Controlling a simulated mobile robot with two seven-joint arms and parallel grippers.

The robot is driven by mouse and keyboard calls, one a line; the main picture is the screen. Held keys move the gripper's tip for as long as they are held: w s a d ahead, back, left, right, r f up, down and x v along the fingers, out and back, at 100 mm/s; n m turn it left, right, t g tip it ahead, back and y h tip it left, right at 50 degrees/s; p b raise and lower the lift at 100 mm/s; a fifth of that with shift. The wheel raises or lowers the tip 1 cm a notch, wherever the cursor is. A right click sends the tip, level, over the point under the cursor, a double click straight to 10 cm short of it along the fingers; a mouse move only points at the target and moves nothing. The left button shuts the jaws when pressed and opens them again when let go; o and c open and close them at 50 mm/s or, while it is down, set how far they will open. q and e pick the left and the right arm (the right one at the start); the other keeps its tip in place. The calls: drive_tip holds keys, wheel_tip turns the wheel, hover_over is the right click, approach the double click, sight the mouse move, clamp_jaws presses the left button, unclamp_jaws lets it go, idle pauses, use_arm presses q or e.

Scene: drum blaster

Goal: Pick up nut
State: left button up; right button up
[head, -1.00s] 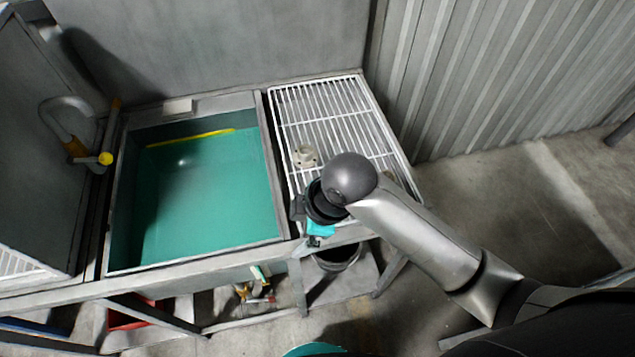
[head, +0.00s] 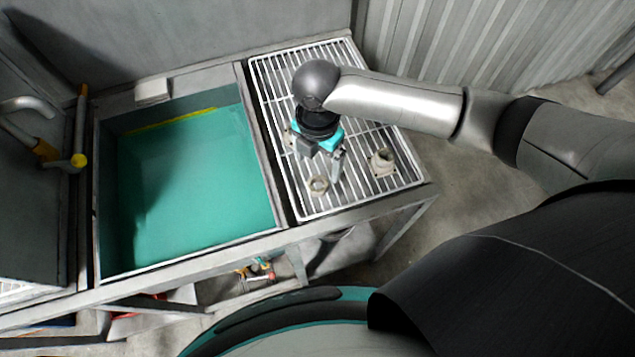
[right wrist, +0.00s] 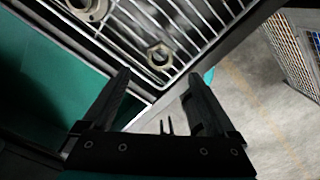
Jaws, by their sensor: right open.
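The nut (head: 318,186) is a small pale metal ring lying on the white wire rack near its front left corner. It also shows in the right wrist view (right wrist: 160,56), its hole visible, near a corner of the rack. My right gripper (head: 319,160) is above the rack, just behind the nut in the head view. In the right wrist view its two fingers (right wrist: 158,78) are spread with nothing between them, and the nut is beyond the fingertips. My left gripper is not in view.
A larger pale metal fitting (head: 382,162) sits on the wire rack (head: 275,82), right of the nut. A sink basin (head: 190,190) with green inside adjoins the rack on the left. A tap (head: 50,153) stands at the sink's far left.

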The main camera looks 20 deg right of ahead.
sight(318, 183)
wheel_tip(318, 183, down, 9)
drive_tip(key=shift+r+b, duration=0.15)
drive_tip(key=shift+b, duration=0.25)
drive_tip(key=shift+c, duration=0.2)
clamp_jaws()
idle(0.6)
